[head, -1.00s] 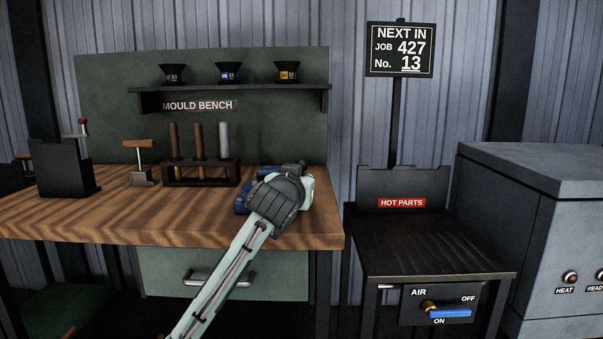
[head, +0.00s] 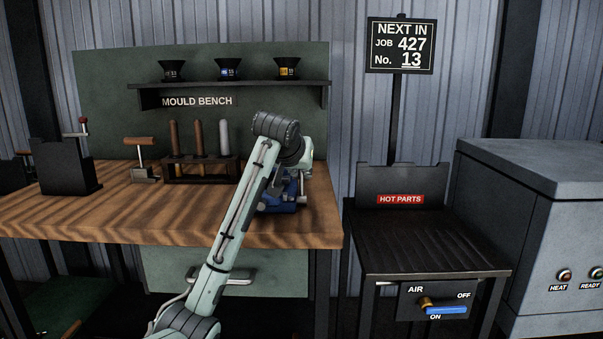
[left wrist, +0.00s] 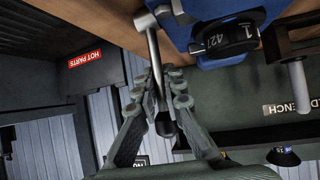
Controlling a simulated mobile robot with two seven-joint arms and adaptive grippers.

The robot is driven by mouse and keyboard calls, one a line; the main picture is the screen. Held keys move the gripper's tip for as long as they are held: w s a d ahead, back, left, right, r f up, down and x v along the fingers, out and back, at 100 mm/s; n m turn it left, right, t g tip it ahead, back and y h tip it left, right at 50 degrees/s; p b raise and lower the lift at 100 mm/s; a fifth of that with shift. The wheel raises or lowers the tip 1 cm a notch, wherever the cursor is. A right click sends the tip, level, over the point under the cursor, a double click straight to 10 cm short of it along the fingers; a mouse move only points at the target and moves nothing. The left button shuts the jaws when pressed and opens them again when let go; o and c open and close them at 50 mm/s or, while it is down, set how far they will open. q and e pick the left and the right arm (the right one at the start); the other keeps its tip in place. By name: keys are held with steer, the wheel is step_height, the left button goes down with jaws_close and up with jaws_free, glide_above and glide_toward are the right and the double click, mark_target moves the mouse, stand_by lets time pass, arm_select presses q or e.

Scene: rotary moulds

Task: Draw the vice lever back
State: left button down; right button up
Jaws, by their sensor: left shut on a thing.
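The blue vice (head: 272,198) stands near the right front end of the wooden bench. Its blue body also shows at the top of the left wrist view (left wrist: 222,58). The vice lever (left wrist: 153,50) is a silver bar with a rounded silver end at the vice and a dark tip beyond my fingers. My left gripper (left wrist: 164,85) is shut on the lever, its fingers on either side of the bar. In the head view the gripper (head: 302,192) is at the right of the vice, partly behind my arm. My right gripper is not in view.
A dark round part with white figures (left wrist: 222,38) sits at the vice. A rack of upright tools (head: 200,170) and a wooden-handled tool (head: 143,160) stand left on the bench. The hot parts table (head: 420,240) is at the right, across a gap.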

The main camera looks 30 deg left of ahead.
arm_select(q)
steer(key=shift+r, duration=0.1)
stand_by(0.3)
steer(key=c, duration=1.9)
jaws_free()
steer(key=shift+w, duration=0.1)
steer(key=v, duration=1.2)
